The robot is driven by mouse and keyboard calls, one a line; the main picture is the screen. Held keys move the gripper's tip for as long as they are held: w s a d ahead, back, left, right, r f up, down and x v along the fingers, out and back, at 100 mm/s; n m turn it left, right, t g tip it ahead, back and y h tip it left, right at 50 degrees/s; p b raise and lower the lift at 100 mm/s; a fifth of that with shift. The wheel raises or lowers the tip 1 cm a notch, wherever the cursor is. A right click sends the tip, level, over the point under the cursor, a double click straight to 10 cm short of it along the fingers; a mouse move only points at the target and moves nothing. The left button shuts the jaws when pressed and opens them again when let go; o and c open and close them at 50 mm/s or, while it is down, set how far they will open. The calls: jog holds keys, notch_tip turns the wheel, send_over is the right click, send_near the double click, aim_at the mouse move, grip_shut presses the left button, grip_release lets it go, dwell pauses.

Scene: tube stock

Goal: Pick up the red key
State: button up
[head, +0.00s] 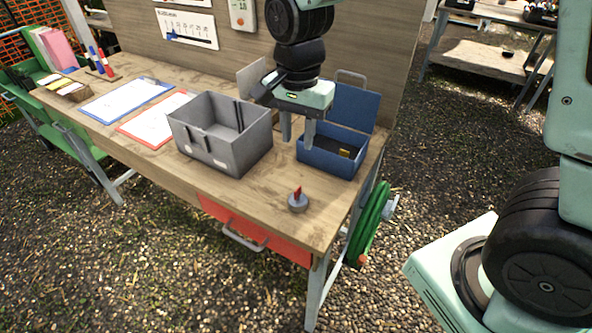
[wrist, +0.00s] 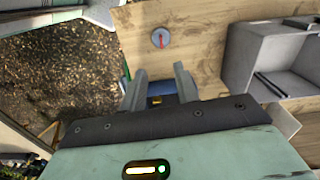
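The red key (head: 297,191) stands upright in a round grey base (head: 298,204) near the front right corner of the wooden workbench. In the wrist view the key (wrist: 161,38) shows as a red strip on the round grey disc, beyond my fingertips. My gripper (head: 298,132) points down above the open blue box, behind the key in the head view and apart from it. In the wrist view its two fingers (wrist: 160,85) are spread, with nothing held between them.
The blue metal box (head: 325,163) has its lid up and a small yellow item (head: 344,153) inside. A grey bin (head: 221,148) stands left of it. Clipboards (head: 127,100) lie farther left. The bench around the key is clear; its front edge is close.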

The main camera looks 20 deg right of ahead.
jog(key=p, duration=0.2)
send_near(298, 188)
jog(key=shift+m, duration=0.4)
notch_tip(298, 188, down, 5)
jog(key=shift+w+d+f, duration=0.1)
jog(key=shift+f+p, duration=0.85)
jog(key=shift+f, duration=1.75)
grip_shut()
